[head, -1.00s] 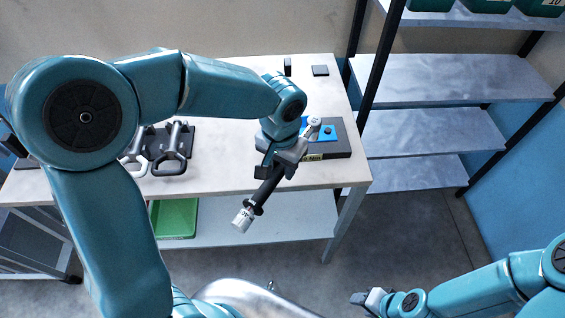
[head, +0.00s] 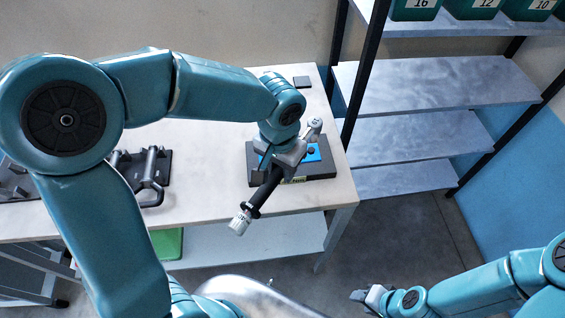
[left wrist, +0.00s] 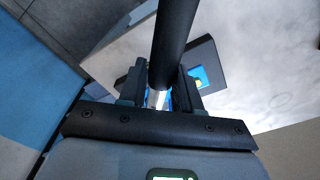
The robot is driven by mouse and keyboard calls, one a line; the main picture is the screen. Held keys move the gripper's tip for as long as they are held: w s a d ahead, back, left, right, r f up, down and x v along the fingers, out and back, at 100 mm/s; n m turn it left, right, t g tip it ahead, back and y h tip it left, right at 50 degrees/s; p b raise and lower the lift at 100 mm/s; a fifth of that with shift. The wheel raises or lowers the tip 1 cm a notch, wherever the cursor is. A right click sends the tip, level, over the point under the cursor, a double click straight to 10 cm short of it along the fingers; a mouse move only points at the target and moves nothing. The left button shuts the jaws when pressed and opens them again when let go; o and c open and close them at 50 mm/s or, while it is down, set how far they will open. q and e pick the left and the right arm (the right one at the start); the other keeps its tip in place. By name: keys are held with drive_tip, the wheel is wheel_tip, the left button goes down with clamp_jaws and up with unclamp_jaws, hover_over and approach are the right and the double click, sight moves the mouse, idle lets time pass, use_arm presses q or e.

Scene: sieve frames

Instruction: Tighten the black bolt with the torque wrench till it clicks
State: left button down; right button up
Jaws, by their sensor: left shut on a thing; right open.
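My left gripper (head: 283,155) is shut on the torque wrench, gripping it around the middle. Its black handle (head: 266,188) slants down to a silver end at the lower left, and its metal head (head: 314,125) points to the upper right. In the left wrist view the black handle (left wrist: 176,40) runs between the fingers. Below the wrench on the table is a dark block (head: 322,169) with a blue plate (head: 312,153); the plate also shows in the left wrist view (left wrist: 201,76). I cannot make out the black bolt. My right gripper (head: 371,299) is open and empty, low over the floor.
The pale table (head: 215,200) holds dark handled fixtures (head: 150,175) at left and a small dark pad (head: 302,82) at the back. A shelf rack (head: 420,140) with numbered green bins (head: 414,8) stands to the right. A green tray (head: 168,243) sits on the table's lower shelf.

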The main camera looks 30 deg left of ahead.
use_arm(q)
wheel_tip(320, 180, down, 5)
drive_tip(key=b, duration=0.3)
drive_tip(key=w+d+n+b, duration=0.2)
drive_tip(key=d+n, duration=0.6)
drive_tip(key=d, duration=0.2)
drive_tip(key=shift+w+r, duration=0.3)
drive_tip(key=shift+w, duration=0.1)
drive_tip(key=shift+w, duration=0.1)
drive_tip(key=shift+b, duration=0.5)
drive_tip(key=shift+f+b, duration=0.8)
drive_tip(key=shift+f, duration=0.15)
drive_tip(key=c, duration=1.3)
unclamp_jaws()
clamp_jaws()
